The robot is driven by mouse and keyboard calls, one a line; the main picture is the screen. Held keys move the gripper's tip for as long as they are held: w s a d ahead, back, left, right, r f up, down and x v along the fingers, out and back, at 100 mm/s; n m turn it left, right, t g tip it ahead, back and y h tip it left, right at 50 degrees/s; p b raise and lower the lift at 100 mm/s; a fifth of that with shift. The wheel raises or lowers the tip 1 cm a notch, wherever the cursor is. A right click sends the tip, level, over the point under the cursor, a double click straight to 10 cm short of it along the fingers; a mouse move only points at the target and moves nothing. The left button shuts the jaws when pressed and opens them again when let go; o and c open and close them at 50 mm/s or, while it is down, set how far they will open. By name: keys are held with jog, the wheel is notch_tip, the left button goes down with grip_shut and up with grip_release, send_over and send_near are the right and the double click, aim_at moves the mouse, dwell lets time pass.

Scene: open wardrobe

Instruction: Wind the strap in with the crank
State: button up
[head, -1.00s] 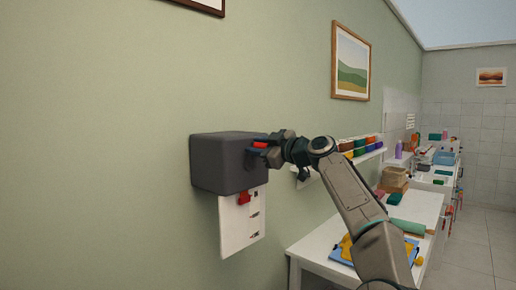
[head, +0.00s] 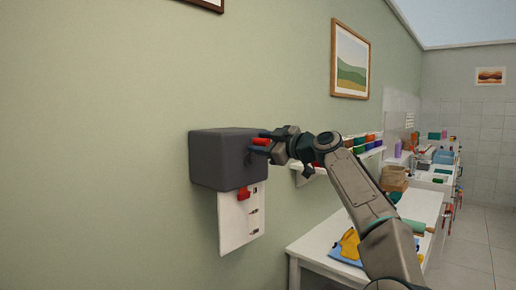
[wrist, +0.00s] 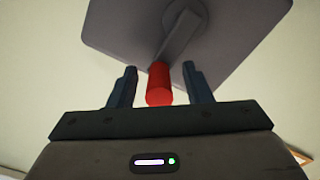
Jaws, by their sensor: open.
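A dark grey box (head: 218,160) is fixed to the green wall. In the wrist view its face (wrist: 240,30) carries a grey crank arm (wrist: 180,38) with a red handle (wrist: 159,84). The handle also shows in the head view (head: 261,141). My gripper (wrist: 160,80) is open, with one finger on each side of the red handle and gaps between. A red piece (head: 244,193), perhaps on the strap, shows just below the box in front of a white marked board (head: 238,222). I cannot make out the strap itself.
A white table (head: 305,256) with a blue and yellow item stands at the lower right. A shelf (head: 368,152) with colourful containers is on the wall behind my arm. A framed picture (head: 350,68) hangs above. The wall left of the box is clear.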

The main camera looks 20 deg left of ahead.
jog(key=b+v, duration=0.7)
jog(key=v, duration=0.5)
jog(key=shift+d+f, duration=0.1)
jog(key=shift+f, duration=0.05)
jog(key=s+f+m+h+p, duration=0.2)
jog(key=s+f+m+h, duration=0.15)
jog(key=f, duration=0.35)
jog(key=s+f+m+h+p, duration=0.1)
jog(key=s+f+m+h, duration=0.3)
jog(key=f, duration=0.3)
jog(key=s+d+f+m+g+h+p, duration=0.4)
jog(key=s+d+f+m+h, duration=0.5)
jog(key=s+d+f, duration=1.6)
jog(key=s+d+m+p, duration=0.1)
jog(key=s+d+m, duration=0.1)
jog(key=d+m, duration=0.1)
jog(key=shift+s+d+m, duration=0.25)
jog(key=shift+m, duration=0.3)
